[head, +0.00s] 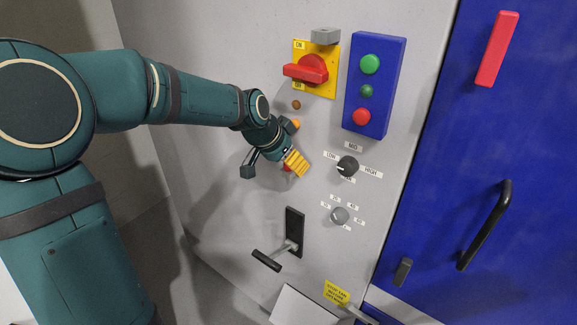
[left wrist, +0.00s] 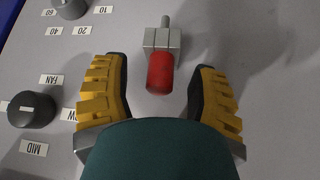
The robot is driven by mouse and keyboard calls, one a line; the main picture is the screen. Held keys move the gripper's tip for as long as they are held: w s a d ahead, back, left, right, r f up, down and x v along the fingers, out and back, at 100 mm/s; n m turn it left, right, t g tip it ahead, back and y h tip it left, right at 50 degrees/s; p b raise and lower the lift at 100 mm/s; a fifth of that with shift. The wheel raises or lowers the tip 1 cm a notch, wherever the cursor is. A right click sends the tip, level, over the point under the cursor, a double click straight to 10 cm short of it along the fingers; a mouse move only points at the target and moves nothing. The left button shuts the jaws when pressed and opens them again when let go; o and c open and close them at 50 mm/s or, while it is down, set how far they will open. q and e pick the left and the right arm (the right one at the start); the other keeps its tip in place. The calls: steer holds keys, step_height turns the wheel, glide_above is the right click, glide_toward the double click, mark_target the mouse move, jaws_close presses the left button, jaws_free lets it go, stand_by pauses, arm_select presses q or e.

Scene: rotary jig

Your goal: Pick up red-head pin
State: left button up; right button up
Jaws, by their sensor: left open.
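The red-head pin (left wrist: 160,74) shows in the left wrist view as a red cylinder in a grey block (left wrist: 162,39) on the panel, with a thin grey tip beyond the block. My left gripper (left wrist: 160,88) is open, with one yellow-padded finger on each side of the red head and gaps between. In the head view my left gripper (head: 292,165) is close to the panel, and a small red bit of the pin (head: 287,168) shows beside its fingers. Most of the pin and block is hidden there. My right gripper is not in view.
A black knob (head: 347,166) and a grey knob (head: 340,215) are right of the gripper. A black lever (head: 268,260) sticks out below. A red rotary switch (head: 306,70) and a blue button box (head: 374,85) are above. A blue door (head: 500,150) stands at the right.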

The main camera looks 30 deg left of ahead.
arm_select(q)
jaws_close()
stand_by(0.3)
